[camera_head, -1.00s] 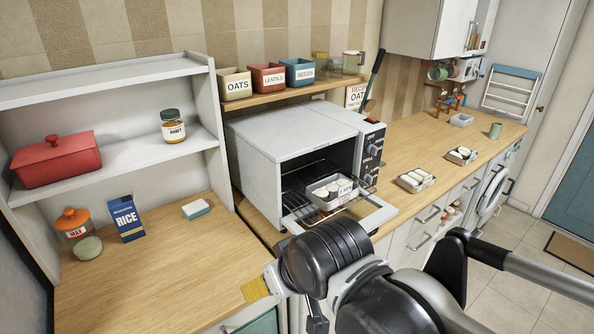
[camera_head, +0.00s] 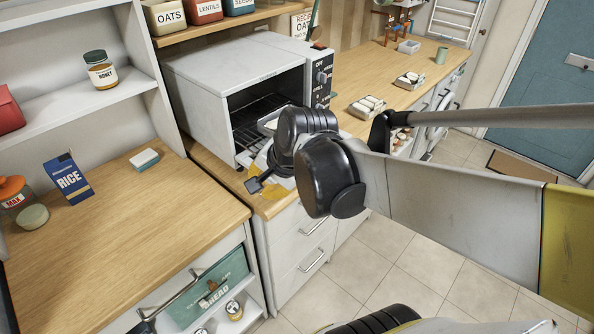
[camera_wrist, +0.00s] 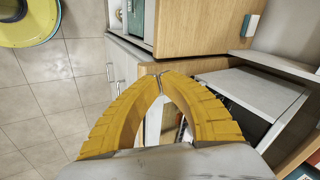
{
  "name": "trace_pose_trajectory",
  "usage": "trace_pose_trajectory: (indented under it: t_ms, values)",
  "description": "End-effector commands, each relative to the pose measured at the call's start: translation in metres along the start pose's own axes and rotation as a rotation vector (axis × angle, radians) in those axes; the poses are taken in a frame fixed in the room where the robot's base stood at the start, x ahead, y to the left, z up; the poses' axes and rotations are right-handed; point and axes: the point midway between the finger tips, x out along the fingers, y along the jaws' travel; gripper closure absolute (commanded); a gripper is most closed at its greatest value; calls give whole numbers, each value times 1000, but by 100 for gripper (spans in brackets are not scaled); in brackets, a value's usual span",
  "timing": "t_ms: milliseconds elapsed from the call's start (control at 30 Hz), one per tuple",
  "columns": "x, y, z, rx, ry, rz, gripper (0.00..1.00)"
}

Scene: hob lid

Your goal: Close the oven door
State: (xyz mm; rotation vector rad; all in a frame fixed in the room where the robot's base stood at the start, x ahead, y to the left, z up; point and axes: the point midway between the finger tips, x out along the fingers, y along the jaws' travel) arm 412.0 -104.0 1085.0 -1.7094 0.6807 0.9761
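The white countertop oven (camera_head: 225,80) stands with its front open and its dark rack inside showing. Its door (camera_head: 247,158) is lowered at the front; most of it is hidden behind my gripper. A pale tray (camera_head: 268,124) shows partly at the opening. My gripper (camera_head: 277,190) is just in front of the door, over the counter's front edge. In the wrist view, the yellow fingers (camera_wrist: 160,77) meet at their tips, with nothing seen held there. The oven (camera_wrist: 255,90) shows to their right. I cannot tell whether the fingers touch the door.
Trays of pale items (camera_head: 368,106) sit on the counter right of the oven. A rice box (camera_head: 68,178) and a jar (camera_head: 14,193) stand on the left counter. Drawers (camera_head: 305,245) are below the oven. The tiled floor (camera_head: 370,255) in front is clear.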

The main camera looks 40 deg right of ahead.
Motion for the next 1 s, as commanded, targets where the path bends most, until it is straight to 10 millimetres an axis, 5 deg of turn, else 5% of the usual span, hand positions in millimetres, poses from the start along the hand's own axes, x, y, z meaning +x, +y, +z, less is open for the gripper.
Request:
trace_pose_trajectory:
  t_ms: [33, 200, 400, 567, 733, 1000]
  values:
    - [19, 14, -28, 225, -1, 1, 100]
    - [61, 65, -103, 982, -34, -26, 100]
    - [88, 124, -160, 1585, -83, -72, 100]
    - [96, 149, -178, 1808, -111, -93, 100]
    - [109, 150, -179, 1844, -118, -95, 100]
    - [164, 144, -178, 1838, -118, -93, 100]
